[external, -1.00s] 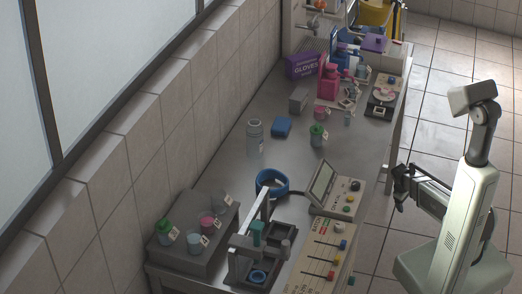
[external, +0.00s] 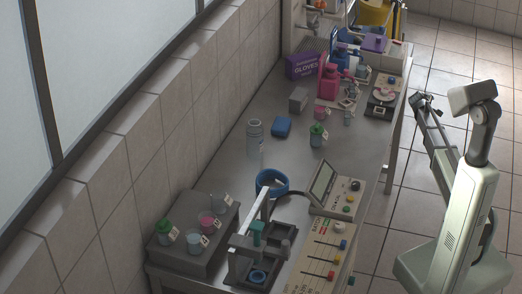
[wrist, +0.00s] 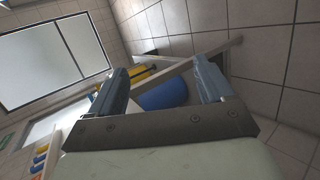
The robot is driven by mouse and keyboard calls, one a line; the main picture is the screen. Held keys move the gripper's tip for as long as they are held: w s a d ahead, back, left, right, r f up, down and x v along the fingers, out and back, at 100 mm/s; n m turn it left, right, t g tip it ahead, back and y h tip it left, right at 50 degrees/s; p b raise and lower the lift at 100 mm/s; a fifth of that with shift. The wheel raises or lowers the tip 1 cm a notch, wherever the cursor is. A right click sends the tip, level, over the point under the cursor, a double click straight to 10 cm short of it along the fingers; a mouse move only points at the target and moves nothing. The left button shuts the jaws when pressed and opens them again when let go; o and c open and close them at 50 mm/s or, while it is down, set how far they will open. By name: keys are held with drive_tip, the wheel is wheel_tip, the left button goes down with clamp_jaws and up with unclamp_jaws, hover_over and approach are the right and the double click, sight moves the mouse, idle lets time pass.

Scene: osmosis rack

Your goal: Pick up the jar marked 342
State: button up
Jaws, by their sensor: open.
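Several small jars with tags stand on a grey stepped block at the near left: a green-lidded jar (external: 165,231), a light blue jar (external: 194,240), a pink jar (external: 207,221) and a clear jar (external: 219,203). Another green-lidded jar (external: 317,136) and a pink jar (external: 319,113) stand farther back on the bench. The tag numbers are too small to read, so I cannot tell which is 342. My gripper (external: 428,101) is beyond the bench's right edge, away from these jars. In the wrist view my gripper (wrist: 160,82) is open and empty.
A purple glove box (external: 302,66) is against the wall. The bench's middle is mostly clear.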

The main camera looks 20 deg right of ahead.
drive_tip(key=w+a+r+n, duration=0.1)
drive_tip(key=w+a+r, duration=0.2)
drive_tip(key=a+r, duration=0.2)
drive_tip(key=w+a+r+n+t, duration=0.1)
drive_tip(key=w+a+r, duration=0.2)
drive_tip(key=a+r, duration=0.1)
drive_tip(key=w+a+r+n+t, duration=0.1)
drive_tip(key=w+a+r, duration=0.2)
drive_tip(key=a+r, duration=0.2)
drive_tip(key=shift+w+a+r, duration=0.15)
drive_tip(key=shift+a+r, duration=0.05)
drive_tip(key=shift+a, duration=0.2)
drive_tip(key=shift+w+a+r, duration=0.1)
drive_tip(key=shift+a+r, duration=0.05)
drive_tip(key=shift+a, duration=0.25)
drive_tip(key=a+r+y, duration=0.2)
drive_tip(key=a, duration=1.1)
wheel_tip(320, 180, up, 4)
drive_tip(key=g+y, duration=0.7)
hover_over(312, 133)
drive_tip(key=w, duration=0.2)
drive_tip(key=f, duration=0.8)
drive_tip(key=shift+w+d, duration=0.15)
drive_tip(key=shift+d, duration=0.15)
drive_tip(key=f, duration=0.4)
drive_tip(key=shift+s+d, duration=0.3)
drive_tip(key=shift+s, duration=0.05)
drive_tip(key=shift+f, duration=0.55)
drive_tip(key=c, duration=1.3)
